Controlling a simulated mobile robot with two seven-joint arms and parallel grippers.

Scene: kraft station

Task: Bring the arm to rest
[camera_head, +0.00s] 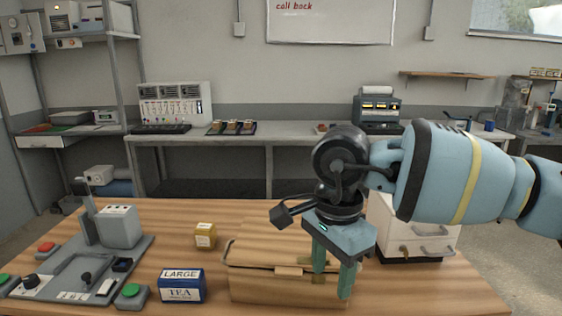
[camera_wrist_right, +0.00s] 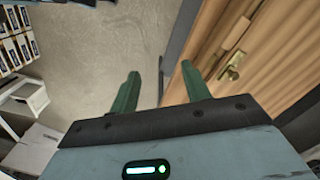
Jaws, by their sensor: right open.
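My right arm (camera_head: 465,178) comes in from the right in the head view, pale blue with a yellow band. My right gripper (camera_head: 332,282) points down over the right part of the wooden table, in front of a wooden box and partly covering it. Its two green fingers stand apart with nothing between them. The right wrist view shows the same open fingers (camera_wrist_right: 160,92) with pale floor between them and wood with a brass catch to the right. My left gripper is not in view.
The wooden box (camera_head: 262,290) stands at the table's front. A white drawer unit (camera_head: 418,246) stands to the right. A long bench (camera_head: 290,133) runs behind.

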